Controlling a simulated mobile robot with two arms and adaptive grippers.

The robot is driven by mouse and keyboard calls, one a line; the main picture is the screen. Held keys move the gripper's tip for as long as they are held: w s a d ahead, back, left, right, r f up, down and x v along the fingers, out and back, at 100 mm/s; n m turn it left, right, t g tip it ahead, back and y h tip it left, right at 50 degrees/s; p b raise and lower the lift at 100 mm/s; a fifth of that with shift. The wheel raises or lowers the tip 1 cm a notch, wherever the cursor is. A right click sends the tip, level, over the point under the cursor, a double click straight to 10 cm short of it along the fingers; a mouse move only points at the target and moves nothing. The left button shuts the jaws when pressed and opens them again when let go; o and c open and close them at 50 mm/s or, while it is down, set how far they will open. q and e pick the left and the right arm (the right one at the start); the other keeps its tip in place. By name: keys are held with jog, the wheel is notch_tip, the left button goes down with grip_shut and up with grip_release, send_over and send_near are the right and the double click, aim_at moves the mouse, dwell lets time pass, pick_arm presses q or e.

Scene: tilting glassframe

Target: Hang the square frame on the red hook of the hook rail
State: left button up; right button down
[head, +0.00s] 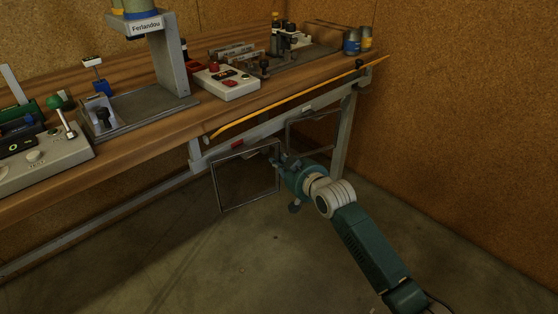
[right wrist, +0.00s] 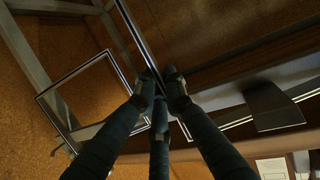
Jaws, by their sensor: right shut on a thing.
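A square frame (head: 250,203) with a thin dark rim hangs in the air below the bench front in the head view. My right gripper (head: 279,160) is shut on its right side near the upper corner. In the right wrist view, the fingers (right wrist: 160,88) close on a rim bar of the held frame (right wrist: 138,35). The grey hook rail (head: 275,116) runs under the bench edge. A red part (head: 237,145), apparently the red hook, shows on the rail just above the frame. The frame appears apart from it. My left gripper is out of view.
Another framed pane (head: 312,121) hangs below the rail to the right, behind my right gripper; it also shows in the right wrist view (right wrist: 72,75). A yellow strip (head: 290,100) runs along the bench edge. Bench legs (head: 344,140) stand nearby. The floor in front is clear.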

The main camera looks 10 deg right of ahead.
dwell(0.4)
jog(key=c, duration=1.8)
grip_release()
jog(key=shift+o, duration=0.2)
